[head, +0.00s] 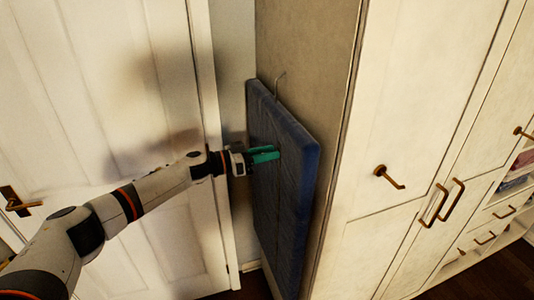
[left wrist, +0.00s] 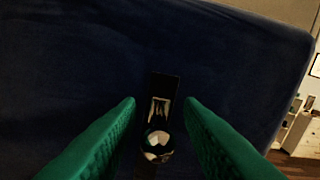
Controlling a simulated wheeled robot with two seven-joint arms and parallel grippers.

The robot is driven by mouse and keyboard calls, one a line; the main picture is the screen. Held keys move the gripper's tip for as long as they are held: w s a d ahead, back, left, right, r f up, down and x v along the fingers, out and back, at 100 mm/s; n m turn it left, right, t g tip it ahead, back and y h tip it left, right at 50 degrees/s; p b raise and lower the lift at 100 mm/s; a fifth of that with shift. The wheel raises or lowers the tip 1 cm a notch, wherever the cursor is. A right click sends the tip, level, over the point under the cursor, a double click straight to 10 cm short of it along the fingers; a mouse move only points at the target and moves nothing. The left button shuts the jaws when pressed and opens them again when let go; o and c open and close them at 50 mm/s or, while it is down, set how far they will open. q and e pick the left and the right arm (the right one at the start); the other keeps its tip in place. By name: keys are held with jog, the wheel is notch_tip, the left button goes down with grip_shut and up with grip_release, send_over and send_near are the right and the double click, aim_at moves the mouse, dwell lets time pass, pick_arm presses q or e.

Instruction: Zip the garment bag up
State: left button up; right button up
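The blue garment bag (head: 285,190) hangs flat and upright against the side of the wardrobe, below a thin hook (head: 279,84). My left gripper (head: 267,154) is at the bag's front face, in its upper half. In the left wrist view the bag (left wrist: 70,70) fills most of the picture. The fingers appear apart from the pull. The zip's line is too dark to follow. My right gripper is out of view.
A white panelled door (head: 130,120) with a brass handle (head: 18,204) stands at the left. The wardrobe (head: 425,110) with brass hooks and handles fills the right. A narrow strip of wall lies between door and bag. A white drawer unit (left wrist: 303,130) shows at the wrist view's right edge.

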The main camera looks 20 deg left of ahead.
pick_arm(q)
jog(key=b+v, duration=0.3)
jog(key=v, duration=0.8)
jog(key=shift+s+a, duration=0.25)
jog(key=shift+s, duration=0.05)
